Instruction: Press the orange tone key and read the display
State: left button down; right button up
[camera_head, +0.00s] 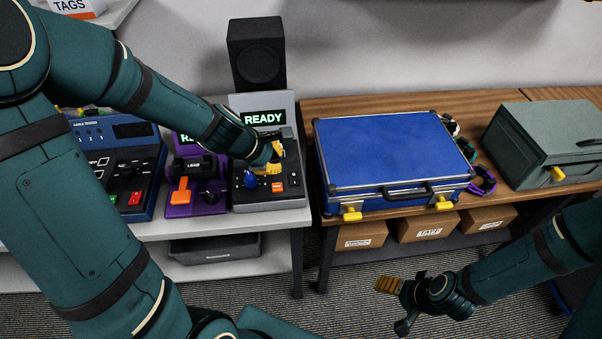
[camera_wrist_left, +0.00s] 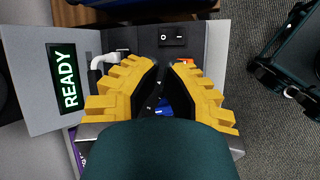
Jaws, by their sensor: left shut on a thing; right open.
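A grey tester (camera_head: 268,200) stands on the light bench, with its raised display (camera_head: 264,118) lit and reading READY. The display also shows in the left wrist view (camera_wrist_left: 63,78). The orange tone key (camera_head: 277,187) is on its front panel, partly hidden by a finger in the left wrist view. That part shows between the fingers in the left wrist view (camera_wrist_left: 162,106), mostly hidden. My right gripper (camera_head: 392,287) is open and empty, above the floor.
A purple tester (camera_head: 180,208) and a dark blue one (camera_head: 130,170) stand left of the grey tester. A black speaker (camera_head: 256,55) is behind it. A blue case (camera_head: 390,150) lies on the wooden table to the right, beside a grey-green box (camera_head: 545,140).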

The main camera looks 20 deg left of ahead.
pick_arm(q)
jog(key=w+r, duration=0.1)
jog(key=r+n, duration=0.1)
jog(key=shift+w+r+t, duration=0.3)
jog(key=shift+w, duration=0.05)
pick_arm(e)
jog(key=shift+w+d+r, duration=0.15)
jog(key=shift+w+d, duration=0.25)
pick_arm(q)
jog(key=shift+f, duration=0.1)
jog(key=b, duration=0.8)
send_over(280, 182)
notch_tip(280, 182, down, 8)
jog(key=shift+r, duration=0.2)
jog(key=shift+f+b, duration=0.35)
jog(key=shift+f, duration=0.2)
pick_arm(e)
notch_tip(280, 182, down, 9)
jog(key=shift+s+r, duration=0.15)
jog(key=shift+s, duration=0.15)
